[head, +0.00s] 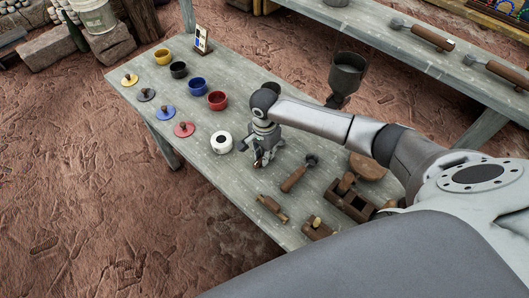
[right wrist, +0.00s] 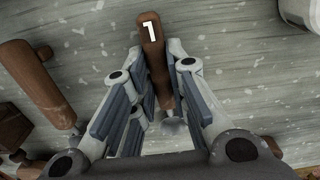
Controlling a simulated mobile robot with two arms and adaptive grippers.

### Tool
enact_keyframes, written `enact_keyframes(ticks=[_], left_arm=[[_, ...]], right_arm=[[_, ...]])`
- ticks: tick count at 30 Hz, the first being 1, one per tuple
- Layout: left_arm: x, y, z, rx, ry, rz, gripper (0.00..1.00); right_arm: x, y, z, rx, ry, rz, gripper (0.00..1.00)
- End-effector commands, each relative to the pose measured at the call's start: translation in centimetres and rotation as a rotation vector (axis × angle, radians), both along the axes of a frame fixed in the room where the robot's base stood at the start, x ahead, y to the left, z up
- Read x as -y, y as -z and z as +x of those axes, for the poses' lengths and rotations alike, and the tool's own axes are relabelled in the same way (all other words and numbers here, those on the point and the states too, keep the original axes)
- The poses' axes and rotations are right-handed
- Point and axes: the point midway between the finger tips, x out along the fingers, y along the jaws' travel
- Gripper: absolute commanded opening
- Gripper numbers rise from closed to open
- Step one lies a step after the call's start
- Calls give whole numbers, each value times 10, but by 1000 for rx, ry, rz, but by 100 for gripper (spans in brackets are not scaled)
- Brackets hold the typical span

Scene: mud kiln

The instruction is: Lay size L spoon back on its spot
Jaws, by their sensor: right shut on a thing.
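My right gripper (head: 260,161) is low over the near half of the grey wooden table, beside a white round pot (head: 221,143). In the right wrist view its fingers (right wrist: 154,62) are shut on the brown handle of a spoon (right wrist: 151,45). The handle bears a white mark that looks like a 1 or an upside-down L. A pale, blurred rounded part (right wrist: 174,128) shows below the fingers, perhaps the spoon's bowl. I cannot tell whether the spoon touches the table. The spoon's spot is not clearly visible. My left gripper is not in view.
A brown-handled tool (head: 298,175), smaller tools (head: 272,207) and a wooden box (head: 352,200) lie right of the gripper. Coloured bowls (head: 197,86) and lids (head: 166,112) stand in rows at left. A dark cup-shaped vessel (head: 346,72) stands at the table's far edge.

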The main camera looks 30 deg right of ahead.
Motion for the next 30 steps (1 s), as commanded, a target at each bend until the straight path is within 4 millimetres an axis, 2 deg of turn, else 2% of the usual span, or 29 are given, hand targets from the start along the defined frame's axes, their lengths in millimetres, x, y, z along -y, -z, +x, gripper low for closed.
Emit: enact_keyframes(ticks=[14, 15, 20, 27, 30], left_arm=[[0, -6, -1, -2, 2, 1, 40], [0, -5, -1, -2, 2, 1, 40], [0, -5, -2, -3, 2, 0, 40], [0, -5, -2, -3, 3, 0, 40], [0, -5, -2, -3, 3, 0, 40]], right_arm=[[0, 4, 0, 1, 1, 1, 0], [0, 4, 0, 1, 1, 1, 19], [0, 4, 0, 1, 0, 0, 40], [0, 4, 0, 0, 0, 0, 42], [0, 4, 0, 0, 0, 0, 55]])
